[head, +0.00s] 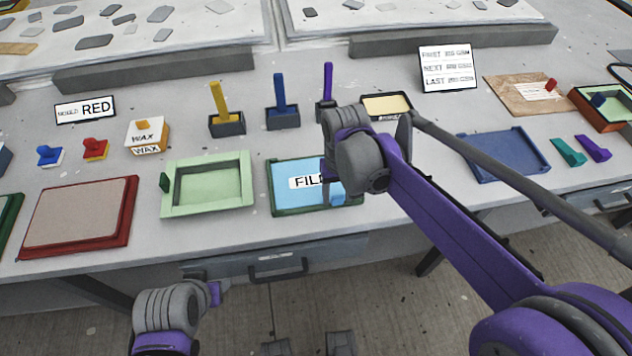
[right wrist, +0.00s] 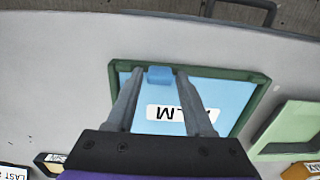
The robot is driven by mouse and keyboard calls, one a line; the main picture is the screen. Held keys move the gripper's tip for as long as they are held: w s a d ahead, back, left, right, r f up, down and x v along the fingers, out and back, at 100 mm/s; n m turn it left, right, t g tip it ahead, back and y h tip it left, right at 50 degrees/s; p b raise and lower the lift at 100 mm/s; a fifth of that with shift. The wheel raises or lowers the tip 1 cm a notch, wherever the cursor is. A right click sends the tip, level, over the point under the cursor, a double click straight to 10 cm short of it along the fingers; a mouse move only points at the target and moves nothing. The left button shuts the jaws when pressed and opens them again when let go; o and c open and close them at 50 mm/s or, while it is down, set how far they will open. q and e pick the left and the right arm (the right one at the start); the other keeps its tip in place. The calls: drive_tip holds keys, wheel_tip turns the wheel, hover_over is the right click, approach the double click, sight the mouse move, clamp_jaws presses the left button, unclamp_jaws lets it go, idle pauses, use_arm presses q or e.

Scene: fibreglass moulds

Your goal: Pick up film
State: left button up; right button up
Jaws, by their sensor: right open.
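The film (head: 287,178) is a light blue sheet with a white label, lying in a dark green frame (head: 300,210) near the table's front edge. A small blue tab (head: 338,198) stands at its front edge. My right gripper (head: 334,186) is over the film's right part and hides the end of the label. In the right wrist view the gripper (right wrist: 160,76) is open, with the blue tab (right wrist: 160,77) between its fingertips and the film (right wrist: 215,92) below. I cannot tell whether the fingers touch it. My left gripper (head: 214,293) is low at the front, away from the film.
A pale green mould (head: 208,208) is left of the film, and a red-framed mould (head: 128,225) is farther left. A blue tray (head: 505,152) is at the right. Upright tools in holders (head: 283,117) stand behind. A drawer handle (head: 277,270) juts out below the table edge.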

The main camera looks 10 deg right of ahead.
clamp_jaws()
idle(0.3)
